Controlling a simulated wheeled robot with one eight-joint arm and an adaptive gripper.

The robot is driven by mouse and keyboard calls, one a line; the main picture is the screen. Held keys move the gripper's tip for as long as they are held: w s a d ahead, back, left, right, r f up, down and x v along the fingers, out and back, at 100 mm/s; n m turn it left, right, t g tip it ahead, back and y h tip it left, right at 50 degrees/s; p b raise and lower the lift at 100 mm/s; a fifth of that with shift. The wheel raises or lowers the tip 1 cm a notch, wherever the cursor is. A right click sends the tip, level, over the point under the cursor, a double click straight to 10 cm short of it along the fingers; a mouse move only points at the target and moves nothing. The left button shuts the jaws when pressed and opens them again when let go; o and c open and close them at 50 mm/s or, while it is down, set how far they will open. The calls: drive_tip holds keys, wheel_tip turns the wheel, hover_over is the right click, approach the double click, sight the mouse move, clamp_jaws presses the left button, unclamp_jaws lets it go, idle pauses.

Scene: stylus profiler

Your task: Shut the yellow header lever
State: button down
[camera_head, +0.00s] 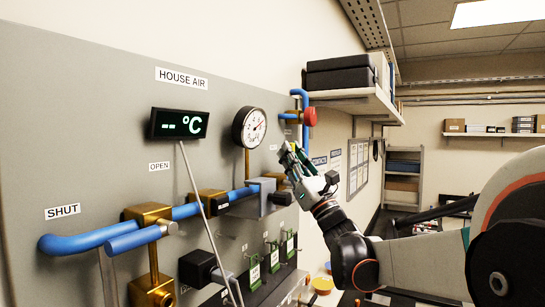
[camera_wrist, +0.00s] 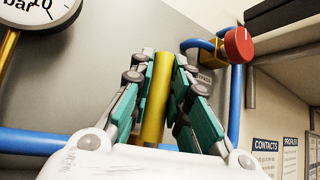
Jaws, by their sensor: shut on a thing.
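The yellow lever (camera_wrist: 157,98) shows in the wrist view as a smooth bar running up between my fingers. My gripper (camera_wrist: 163,62) has its teal and grey fingers closed on both sides of it. In the head view my gripper (camera_head: 288,152) is at the panel, right of and a little below the round gauge. The lever is mostly hidden behind the fingers there. Its pivot is hidden in both views.
The grey HOUSE AIR panel (camera_head: 90,110) carries a blue pipe (camera_head: 190,210), brass fittings, a gauge (camera_head: 249,127) and a temperature display (camera_head: 180,123). A red knob (camera_head: 310,117) on a brass valve is close above right of my gripper. A shelf (camera_head: 360,100) with dark cases juts out beyond it.

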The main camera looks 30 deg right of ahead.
idle(0.4)
drive_tip(key=c, duration=1.5)
unclamp_jaws()
drive_tip(key=shift+w, duration=0.1)
drive_tip(key=shift+f, duration=0.1)
drive_tip(key=v, duration=1.2)
